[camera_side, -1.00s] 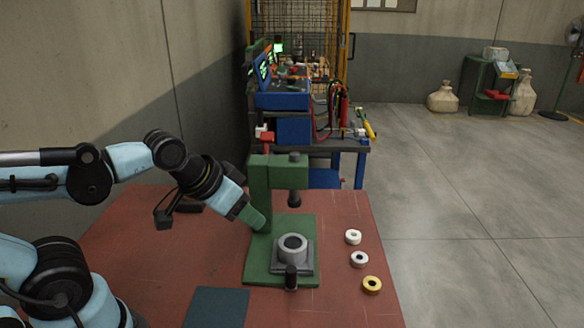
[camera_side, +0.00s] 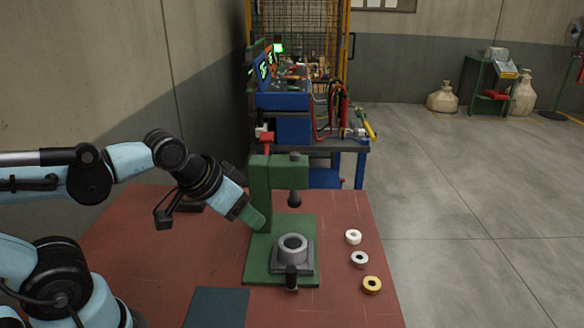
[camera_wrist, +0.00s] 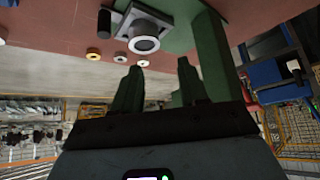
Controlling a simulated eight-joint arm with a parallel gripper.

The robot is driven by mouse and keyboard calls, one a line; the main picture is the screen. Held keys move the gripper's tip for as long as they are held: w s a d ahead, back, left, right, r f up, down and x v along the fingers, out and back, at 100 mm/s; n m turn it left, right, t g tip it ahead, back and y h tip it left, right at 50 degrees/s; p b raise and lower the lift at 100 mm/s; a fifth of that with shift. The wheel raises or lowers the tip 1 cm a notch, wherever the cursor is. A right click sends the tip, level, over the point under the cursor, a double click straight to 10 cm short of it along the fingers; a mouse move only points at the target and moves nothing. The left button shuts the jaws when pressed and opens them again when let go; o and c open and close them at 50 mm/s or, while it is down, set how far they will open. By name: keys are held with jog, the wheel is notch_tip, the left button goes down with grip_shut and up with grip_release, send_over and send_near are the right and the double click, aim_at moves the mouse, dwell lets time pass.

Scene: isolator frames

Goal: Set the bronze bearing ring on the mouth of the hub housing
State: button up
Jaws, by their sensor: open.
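The bronze bearing ring (camera_side: 372,285) lies flat on the red table at the right front, nearest of three rings in a row. It also shows at the left in the wrist view (camera_wrist: 93,55). The grey hub housing (camera_side: 280,256) stands upright on the green press base below the ram, its round mouth facing up; the wrist view shows it at the top (camera_wrist: 145,28). My gripper (camera_wrist: 160,64) is open with nothing between its two green fingers. In the side view it is left of the press column, well apart from the ring and housing.
The green press (camera_side: 260,185) stands between my gripper and the rings, its ram (camera_side: 295,198) above the housing. A white ring (camera_side: 353,237) and a silver ring (camera_side: 359,259) lie beyond the bronze one. A dark mat (camera_side: 217,308) lies at the front.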

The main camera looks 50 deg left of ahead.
jog(key=o, duration=0.5)
jog(key=w+d+r+m+g, duration=0.3)
jog(key=w+d+r+m, duration=0.15)
jog(key=w+d, duration=0.35)
jog(key=m+g, duration=0.4)
jog(key=m, duration=0.3)
send_over(373, 284)
notch_tip(373, 284, down, 7)
jog(key=shift+n, duration=0.25)
notch_tip(373, 284, down, 11)
jog(key=shift+f, duration=0.15)
